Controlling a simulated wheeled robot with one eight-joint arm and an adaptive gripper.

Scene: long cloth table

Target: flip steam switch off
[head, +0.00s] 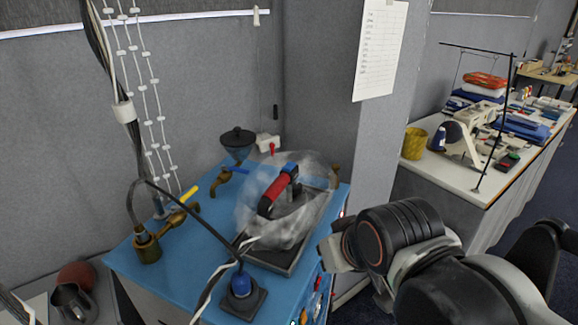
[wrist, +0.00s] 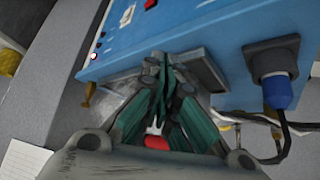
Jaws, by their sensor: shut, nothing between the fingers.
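The blue steam station (head: 190,240) stands in the middle of the head view, with an iron (head: 283,190) on a dark rest on its top. Its front panel shows at a steep angle at the right side and carries small red and dark controls (head: 318,284). I cannot tell which is the steam switch. My gripper (wrist: 165,62) is shut and empty, its tips just below the panel in the picture. In the head view my gripper (head: 328,252) is right of the station.
A black plug with a blue collar (wrist: 277,85) and cable stick out right of my fingers. Brass valves (head: 147,245) and a funnel (head: 238,142) stand on the station. A grey pillar (head: 345,130) rises behind, and a sewing table (head: 470,185) stands at right.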

